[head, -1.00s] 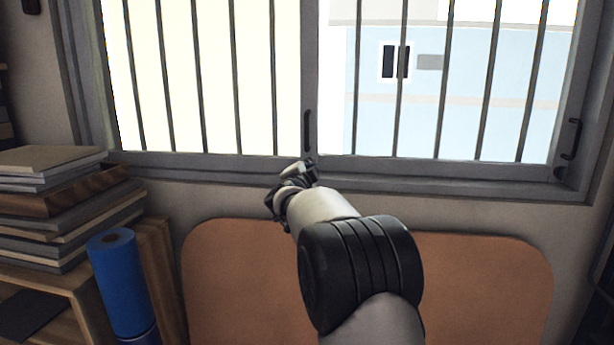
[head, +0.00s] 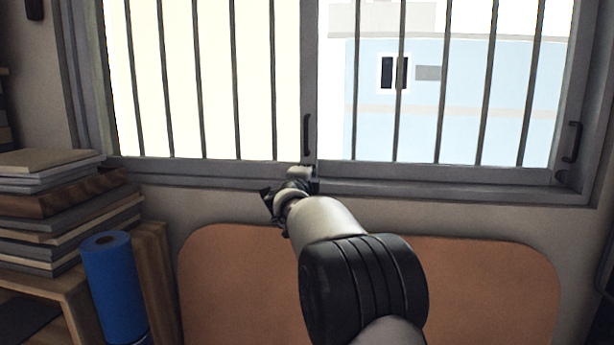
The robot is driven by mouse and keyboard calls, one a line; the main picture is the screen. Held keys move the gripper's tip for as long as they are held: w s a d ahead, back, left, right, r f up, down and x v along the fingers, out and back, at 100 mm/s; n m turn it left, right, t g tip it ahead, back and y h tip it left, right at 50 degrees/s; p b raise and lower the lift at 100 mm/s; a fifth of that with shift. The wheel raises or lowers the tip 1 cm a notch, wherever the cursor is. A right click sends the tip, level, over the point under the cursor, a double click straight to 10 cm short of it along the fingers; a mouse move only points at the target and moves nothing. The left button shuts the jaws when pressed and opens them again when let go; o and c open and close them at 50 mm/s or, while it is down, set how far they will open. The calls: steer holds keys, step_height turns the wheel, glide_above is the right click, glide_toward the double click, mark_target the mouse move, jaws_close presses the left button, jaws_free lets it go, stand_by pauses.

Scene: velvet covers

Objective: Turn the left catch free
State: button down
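A barred sliding window fills the upper view. A dark upright handle (head: 307,135) is on its middle frame post, and a second handle (head: 573,141) is on the right post. A small catch (head: 562,175) seems to sit at the foot of the right post. My gripper (head: 286,188) is at the foot of the middle post, just below the left handle and against the bottom rail in the picture. Any left catch there is hidden behind my gripper or cannot be told apart from it. The fingers are small and dark, and I cannot see whether they touch anything.
The window sill (head: 450,188) runs across below the bars. An orange-brown rounded panel (head: 220,285) stands below it, partly behind my arm. A stack of boards (head: 60,210) and a blue roll (head: 112,285) stand at the left.

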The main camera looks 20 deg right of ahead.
stand_by(0.3)
steer(key=c, duration=1.7)
jaws_free()
steer(key=v, duration=1.2)
